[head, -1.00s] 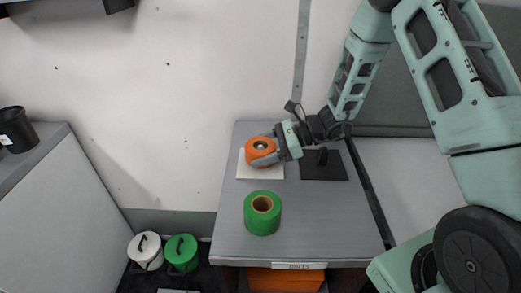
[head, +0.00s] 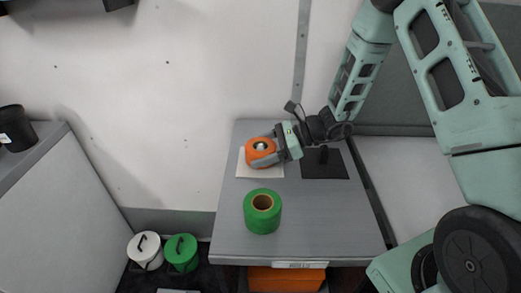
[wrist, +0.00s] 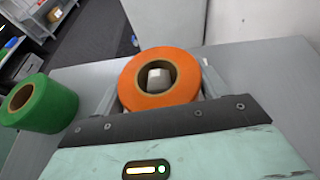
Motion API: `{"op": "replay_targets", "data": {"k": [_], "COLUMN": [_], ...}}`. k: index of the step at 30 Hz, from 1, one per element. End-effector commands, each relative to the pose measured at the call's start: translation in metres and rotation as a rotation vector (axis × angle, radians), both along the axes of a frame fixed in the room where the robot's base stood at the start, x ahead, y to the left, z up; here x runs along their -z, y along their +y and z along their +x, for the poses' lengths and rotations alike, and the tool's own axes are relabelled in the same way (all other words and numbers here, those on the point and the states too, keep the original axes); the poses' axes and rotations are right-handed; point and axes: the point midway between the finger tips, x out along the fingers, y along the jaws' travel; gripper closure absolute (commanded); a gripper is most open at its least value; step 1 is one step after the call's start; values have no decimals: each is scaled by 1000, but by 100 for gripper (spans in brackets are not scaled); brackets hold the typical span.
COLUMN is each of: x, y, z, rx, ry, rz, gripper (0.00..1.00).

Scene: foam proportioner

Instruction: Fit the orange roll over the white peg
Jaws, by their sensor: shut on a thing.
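The orange roll (head: 260,158) is held in my gripper (head: 268,152) over the white square base at the back left of the grey table. My gripper is shut on the roll. In the wrist view the orange roll (wrist: 137,88) sits between the fingers, and the tip of the white peg (wrist: 158,77) shows inside its core. The peg tip also shows in the roll's hole in the head view (head: 261,146), so the roll is around the peg. The white base (head: 245,171) is partly covered. Whether the roll touches the base cannot be told.
A green roll (head: 262,212) stands on the table (head: 320,225) in front. A black base with a black peg (head: 323,165) is to the right of my gripper. White and green lidded pots (head: 146,250) are on the floor at lower left.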

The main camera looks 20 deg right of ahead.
Motion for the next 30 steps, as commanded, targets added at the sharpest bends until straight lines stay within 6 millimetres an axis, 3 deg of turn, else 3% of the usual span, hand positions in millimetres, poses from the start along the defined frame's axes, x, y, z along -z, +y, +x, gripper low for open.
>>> {"op": "replay_targets", "data": {"k": [8,9,10,20,30], "x": [6,6,6,4,-6], "y": [0,0,0,-2,-24], "z": [0,0,0,0,-7], "rx": [0,0,0,1,2], "ry": [0,0,0,0,0], "rz": [0,0,0,0,-1], "gripper": [53,25,19,19,19]}}
